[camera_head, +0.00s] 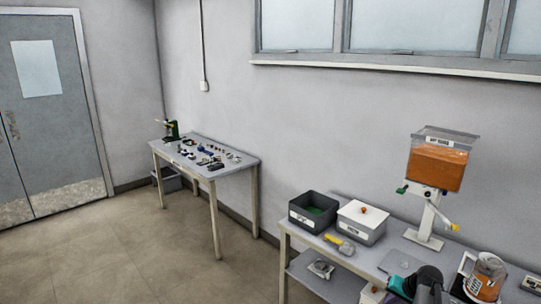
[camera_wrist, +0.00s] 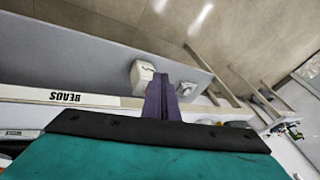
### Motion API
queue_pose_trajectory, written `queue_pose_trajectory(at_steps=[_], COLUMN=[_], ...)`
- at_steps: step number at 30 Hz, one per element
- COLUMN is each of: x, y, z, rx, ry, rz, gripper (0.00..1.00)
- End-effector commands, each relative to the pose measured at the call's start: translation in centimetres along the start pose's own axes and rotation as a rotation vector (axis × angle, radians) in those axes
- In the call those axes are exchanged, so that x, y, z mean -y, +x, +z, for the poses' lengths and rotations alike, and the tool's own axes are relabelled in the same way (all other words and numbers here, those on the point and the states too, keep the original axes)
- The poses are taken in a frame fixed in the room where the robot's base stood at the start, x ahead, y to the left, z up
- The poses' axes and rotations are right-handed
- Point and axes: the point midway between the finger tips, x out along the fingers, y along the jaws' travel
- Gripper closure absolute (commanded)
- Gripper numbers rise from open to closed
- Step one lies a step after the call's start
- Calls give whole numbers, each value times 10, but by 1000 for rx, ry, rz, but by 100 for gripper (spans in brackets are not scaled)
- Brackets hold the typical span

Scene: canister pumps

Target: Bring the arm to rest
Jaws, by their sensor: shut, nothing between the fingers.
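My gripper (camera_wrist: 161,98) shows in the wrist view as two dark purple fingers pressed together, with nothing between them. In the head view, part of my dark and teal arm shows low at the right, over the near bench (camera_head: 395,245). The fingertips cannot be made out there. A pale box-like thing (camera_wrist: 141,76) lies just left of the fingers in the wrist view; whether they touch it, I cannot tell.
A dispenser of orange contents (camera_head: 436,168), an open dark bin (camera_head: 300,222), a lidded white bin (camera_head: 374,233), a yellow-handled tool (camera_head: 340,244) and a jar (camera_head: 487,275) stand on the near bench. A far table (camera_head: 226,171) holds small parts. The floor between is clear.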

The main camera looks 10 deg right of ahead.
Motion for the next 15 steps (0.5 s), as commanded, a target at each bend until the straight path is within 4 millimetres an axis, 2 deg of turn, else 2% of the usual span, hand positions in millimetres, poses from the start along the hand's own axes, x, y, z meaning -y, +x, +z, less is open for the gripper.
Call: queue_pose_trajectory(at_steps=[1, 6, 15], x=[15, 57, 118], y=[7, 29, 56], z=[13, 51, 122], rx=[23, 93, 205], ry=[-26, -103, -245], rz=[4, 23, 67], gripper=[100, 100, 100])
